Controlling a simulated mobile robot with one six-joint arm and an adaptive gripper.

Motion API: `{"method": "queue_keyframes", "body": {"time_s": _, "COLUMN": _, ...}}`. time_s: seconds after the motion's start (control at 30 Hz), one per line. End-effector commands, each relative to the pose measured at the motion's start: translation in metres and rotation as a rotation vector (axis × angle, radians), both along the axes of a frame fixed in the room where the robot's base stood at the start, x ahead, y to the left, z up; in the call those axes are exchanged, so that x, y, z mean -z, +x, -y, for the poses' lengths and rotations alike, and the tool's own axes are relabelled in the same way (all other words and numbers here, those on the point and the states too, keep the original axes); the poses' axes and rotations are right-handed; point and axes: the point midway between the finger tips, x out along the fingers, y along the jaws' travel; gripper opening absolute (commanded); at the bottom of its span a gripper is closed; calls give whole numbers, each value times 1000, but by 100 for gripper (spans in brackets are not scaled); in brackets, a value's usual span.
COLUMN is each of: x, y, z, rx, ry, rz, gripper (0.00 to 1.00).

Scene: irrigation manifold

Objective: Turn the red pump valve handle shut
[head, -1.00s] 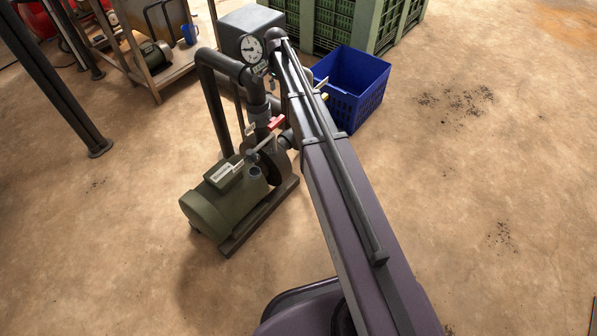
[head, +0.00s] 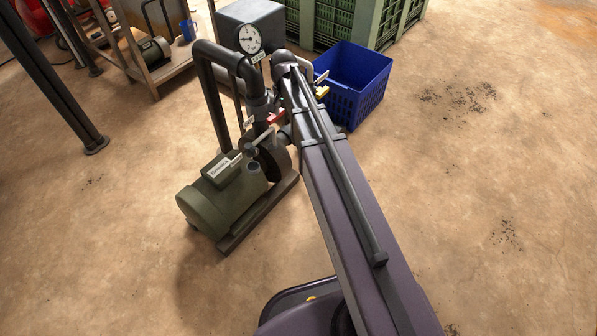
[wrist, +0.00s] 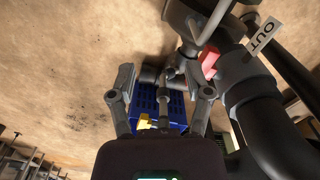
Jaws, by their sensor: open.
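The red valve handle (head: 275,118) sits on the grey pipework above the green pump, left of my arm in the head view. In the wrist view the red handle (wrist: 209,62) shows just right of my right finger, partly covered by a grey part. My gripper (wrist: 157,70) is open, with a finger on each side of the view. The red handle lies outside the gap between the fingers. I cannot tell whether a finger touches it. In the head view my arm hides the gripper.
The green pump (head: 222,196) stands on the floor with a pressure gauge (head: 249,39) above it. An OUT tag (wrist: 262,36) hangs by the thick pipe. A yellow handle (head: 322,91) and a blue crate (head: 362,98) are beyond my arm. The floor at right is clear.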

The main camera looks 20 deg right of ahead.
Motion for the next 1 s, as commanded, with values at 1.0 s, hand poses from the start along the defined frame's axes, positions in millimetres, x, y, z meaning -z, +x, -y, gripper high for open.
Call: {"method": "queue_keyframes", "body": {"time_s": 1.0, "x": 53, "y": -137, "z": -6, "rx": -412, "ry": 0, "rz": 0, "gripper": 64}}
